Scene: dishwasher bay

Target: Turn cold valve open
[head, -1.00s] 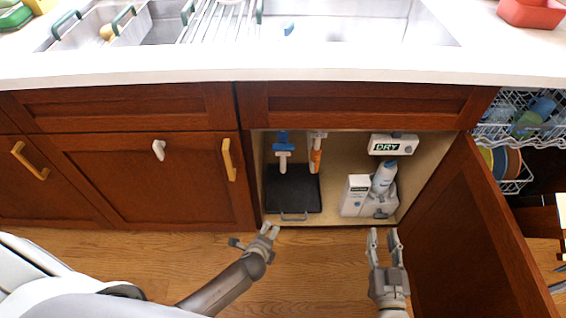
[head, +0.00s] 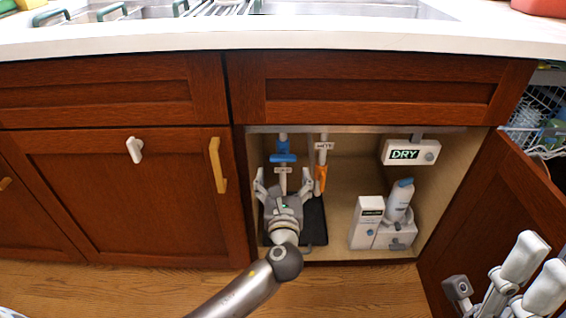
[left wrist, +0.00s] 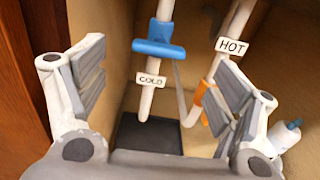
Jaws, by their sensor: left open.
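The cold valve (head: 283,158) is a blue handle on a white pipe inside the open sink cabinet. In the left wrist view the blue handle (left wrist: 158,48) lies crosswise on its pipe, above a COLD tag (left wrist: 152,81). The hot valve's orange handle (head: 321,179) is on the pipe to its right, lengthwise along the pipe, below a HOT tag (left wrist: 231,46). My left gripper (head: 283,182) is open and empty, just below and in front of the blue handle, apart from it. My right gripper (head: 530,275) is at the lower right, its fingers apart.
A black tray (head: 314,222) lies on the cabinet floor under the pipes. A white box reading DRY (head: 407,153) hangs at right, above a bottle (head: 399,199) and a white unit (head: 366,222). The open cabinet door (head: 490,205) stands at right.

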